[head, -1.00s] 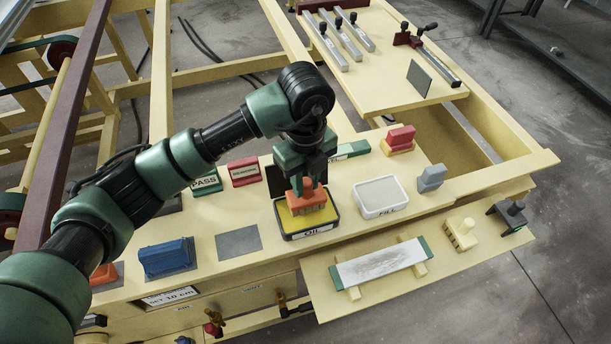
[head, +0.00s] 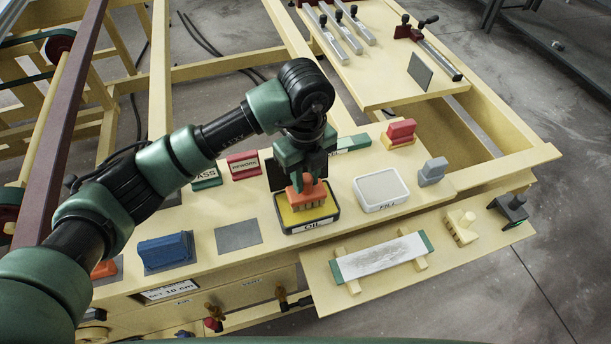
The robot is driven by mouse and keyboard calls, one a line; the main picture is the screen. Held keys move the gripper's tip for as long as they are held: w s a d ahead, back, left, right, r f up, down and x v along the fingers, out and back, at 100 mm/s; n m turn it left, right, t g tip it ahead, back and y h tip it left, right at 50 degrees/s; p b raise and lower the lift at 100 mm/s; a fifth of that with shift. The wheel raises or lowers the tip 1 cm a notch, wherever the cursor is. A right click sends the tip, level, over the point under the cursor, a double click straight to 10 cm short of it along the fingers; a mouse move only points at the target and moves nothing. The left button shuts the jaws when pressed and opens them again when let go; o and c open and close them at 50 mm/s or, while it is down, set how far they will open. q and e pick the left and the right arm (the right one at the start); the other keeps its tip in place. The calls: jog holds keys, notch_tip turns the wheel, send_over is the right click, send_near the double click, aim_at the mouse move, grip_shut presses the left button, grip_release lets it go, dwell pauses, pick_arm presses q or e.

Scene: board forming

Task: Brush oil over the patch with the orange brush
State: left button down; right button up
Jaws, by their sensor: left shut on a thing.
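My left gripper (head: 303,168) points down and is shut on the orange brush (head: 307,194). The brush is over the black-rimmed oil tray (head: 310,226) with its yellow pad, and its lower end appears to be at the pad. Whether it touches is hard to tell. The patch, a grey smudged area (head: 383,258), is on a white board with green ends (head: 340,271). That board lies across two wooden strips on the lower shelf, to the right of and nearer than the tray. My right gripper is not in view.
A white FILL tray (head: 381,191) and a grey block (head: 432,171) stand right of the oil tray. A pale brush (head: 461,226) and a dark tool (head: 509,207) are right of the board. A blue block (head: 166,251) and a grey plate (head: 238,236) lie left.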

pick_arm(q)
jog(key=shift+f+b, duration=0.35)
jog(key=shift+f, duration=0.1)
jog(key=shift+s+f, duration=0.1)
dwell(1.5)
notch_tip(320, 180, up, 2)
jog(key=shift+p, duration=0.45)
jog(key=shift+r+p, duration=1.4)
jog(key=shift+r, duration=1.2)
